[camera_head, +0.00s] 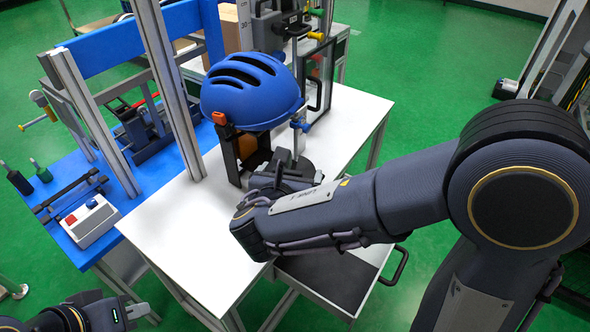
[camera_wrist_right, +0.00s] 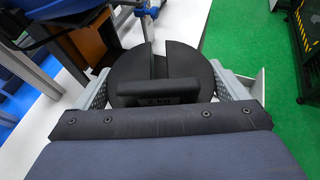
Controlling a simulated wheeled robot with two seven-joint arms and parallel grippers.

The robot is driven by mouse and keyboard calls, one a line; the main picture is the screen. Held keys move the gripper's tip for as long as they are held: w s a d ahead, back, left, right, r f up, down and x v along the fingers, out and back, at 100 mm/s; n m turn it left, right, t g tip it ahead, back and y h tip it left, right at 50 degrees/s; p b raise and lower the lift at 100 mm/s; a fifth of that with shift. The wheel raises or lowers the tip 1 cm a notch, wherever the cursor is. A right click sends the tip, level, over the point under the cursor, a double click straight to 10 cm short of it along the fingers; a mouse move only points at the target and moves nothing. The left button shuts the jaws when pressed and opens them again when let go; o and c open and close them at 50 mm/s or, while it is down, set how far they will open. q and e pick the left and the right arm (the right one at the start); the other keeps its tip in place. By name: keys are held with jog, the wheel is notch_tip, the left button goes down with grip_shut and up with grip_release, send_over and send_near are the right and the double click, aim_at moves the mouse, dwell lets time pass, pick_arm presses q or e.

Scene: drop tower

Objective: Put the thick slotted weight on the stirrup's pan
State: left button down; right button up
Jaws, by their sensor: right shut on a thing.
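My right gripper (camera_wrist_right: 165,88) is shut on the thick slotted weight (camera_wrist_right: 185,62), a dark round disc whose slot faces away from the wrist. Its grey fingers lie on the disc's left and right sides. In the head view the weight (camera_head: 303,168) is partly hidden by my right gripper (camera_head: 277,180). The stirrup (camera_head: 296,137) hangs beside the blue helmet, with a blue part near it. In the wrist view a thin upright rod lines up with the slot; I cannot tell whether it is inside. The pan is hidden. My left gripper (camera_head: 132,308) is at the bottom left, its jaw opening unclear.
The blue helmet (camera_head: 250,88) sits on a dark and orange support on the white table (camera_head: 185,235). A blue bench (camera_head: 80,230) with a button box (camera_head: 90,220) stands left. Upright metal posts rise between them. The table's front left area is clear.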

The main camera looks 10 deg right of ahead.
jog(key=f+x, duration=0.1)
jog(key=x, duration=0.4)
jog(key=a+f+b+x, duration=0.1)
jog(key=x, duration=0.4)
jog(key=a+f+x, duration=0.1)
jog(key=x, duration=0.4)
jog(key=shift+s+a+r+b, duration=0.1)
jog(key=shift+s+b, duration=0.1)
jog(key=shift+b, duration=0.15)
jog(key=shift+w+f, duration=0.15)
jog(key=shift+f, duration=0.15)
jog(key=shift+w+f+b, duration=0.15)
jog(key=shift+f+b, duration=0.15)
jog(key=shift+f, duration=1.35)
jog(key=shift+f, duration=0.15)
